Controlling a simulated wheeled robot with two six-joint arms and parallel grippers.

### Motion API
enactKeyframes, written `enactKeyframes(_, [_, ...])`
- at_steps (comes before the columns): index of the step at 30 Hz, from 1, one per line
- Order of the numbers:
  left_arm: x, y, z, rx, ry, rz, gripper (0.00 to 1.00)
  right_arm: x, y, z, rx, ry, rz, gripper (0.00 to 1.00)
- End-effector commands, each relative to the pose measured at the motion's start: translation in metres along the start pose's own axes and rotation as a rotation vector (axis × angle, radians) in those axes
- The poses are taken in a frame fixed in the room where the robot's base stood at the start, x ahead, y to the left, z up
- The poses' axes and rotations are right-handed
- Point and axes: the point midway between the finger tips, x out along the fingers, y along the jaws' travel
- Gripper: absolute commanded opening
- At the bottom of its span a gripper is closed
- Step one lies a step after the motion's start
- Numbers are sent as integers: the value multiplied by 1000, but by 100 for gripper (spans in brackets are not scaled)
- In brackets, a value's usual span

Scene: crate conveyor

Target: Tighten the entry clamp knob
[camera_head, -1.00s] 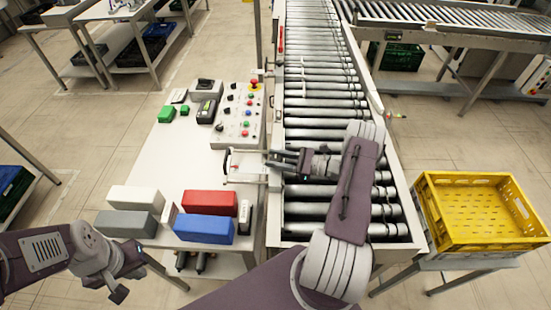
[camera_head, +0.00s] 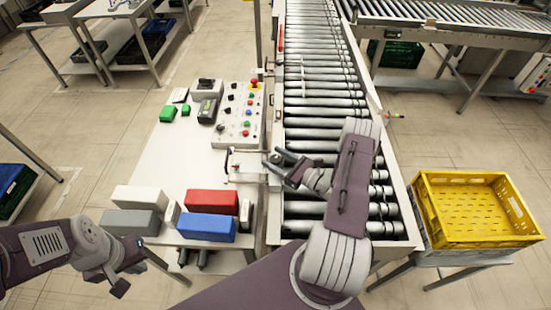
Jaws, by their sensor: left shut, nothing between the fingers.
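A pale clamp bracket (camera_head: 247,172) sits at the left rail of the roller conveyor, beside the white table. My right gripper (camera_head: 276,160) reaches in from the right over the rollers, with its fingertips at the bracket's right end. The clamp knob is not clearly distinguishable; the dark fingers cover that spot. I cannot tell whether they grip it or only sit beside it. My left gripper (camera_head: 121,288) is shut and empty at the lower left, away from the clamp.
The conveyor rail (camera_head: 274,215) runs beside the table. A control panel (camera_head: 240,115) stands behind the bracket. Red (camera_head: 212,202), blue (camera_head: 206,228), white (camera_head: 139,198) and grey (camera_head: 130,223) blocks occupy the table's front. A yellow crate (camera_head: 484,238) stands at right.

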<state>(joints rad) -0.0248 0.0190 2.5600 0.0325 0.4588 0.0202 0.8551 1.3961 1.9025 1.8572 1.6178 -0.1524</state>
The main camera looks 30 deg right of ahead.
Motion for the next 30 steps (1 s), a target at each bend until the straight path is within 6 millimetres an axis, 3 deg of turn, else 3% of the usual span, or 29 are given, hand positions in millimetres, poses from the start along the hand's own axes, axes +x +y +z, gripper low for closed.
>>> enactKeyframes(8, [3,0,0,0,0,0,0,-5,0,-2,2,2,-1,59])
enactKeyframes(21, [30,-1,3,0,0,0,0,-81,-1,-3,0,1,-3,59])
enactKeyframes(30, [30,-1,3,0,0,0,0,-90,0,0,1,1,1,59])
